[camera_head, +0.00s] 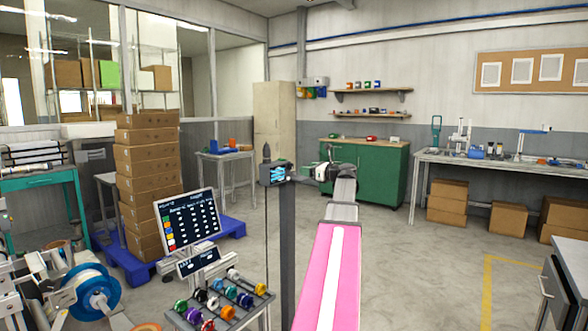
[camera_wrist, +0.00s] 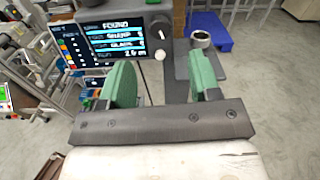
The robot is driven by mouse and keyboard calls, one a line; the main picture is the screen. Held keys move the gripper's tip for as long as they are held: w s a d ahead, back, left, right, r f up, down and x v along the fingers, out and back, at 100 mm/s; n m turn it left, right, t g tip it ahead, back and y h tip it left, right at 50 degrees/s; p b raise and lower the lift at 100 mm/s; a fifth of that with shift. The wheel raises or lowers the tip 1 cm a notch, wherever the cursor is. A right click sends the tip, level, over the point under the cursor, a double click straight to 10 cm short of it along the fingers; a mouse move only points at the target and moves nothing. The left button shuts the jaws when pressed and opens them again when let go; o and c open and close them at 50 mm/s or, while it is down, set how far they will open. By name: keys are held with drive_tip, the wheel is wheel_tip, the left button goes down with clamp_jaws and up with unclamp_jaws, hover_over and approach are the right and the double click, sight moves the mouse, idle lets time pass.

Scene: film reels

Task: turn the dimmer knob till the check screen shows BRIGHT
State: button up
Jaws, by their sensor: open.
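The check screen (camera_wrist: 118,40) is a dark unit with cyan and white lines in the wrist view. Its small text seems to read "FOUND", "SHARP", "GLASS" and a number; I cannot make out BRIGHT. A small pale round knob (camera_wrist: 159,54) sits at the right of its face; I cannot tell for certain that it is the dimmer. My gripper (camera_wrist: 162,78) is open and empty, its green fingers apart, with the knob showing between and beyond them. The left finger covers part of the screen's lower edge. In the head view the screen unit (camera_head: 272,173) stands left of my gripper.
A grey ring-topped cylinder (camera_wrist: 200,40) stands right of the screen. In the head view, a tilted information board (camera_head: 187,222) and a rack of coloured reels (camera_head: 222,300) stand at lower left. Stacked cartons (camera_head: 148,180) are behind. Open floor lies to the right.

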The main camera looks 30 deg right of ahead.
sight(292, 166)
drive_tip(key=x, duration=0.8)
drive_tip(key=c, duration=0.9)
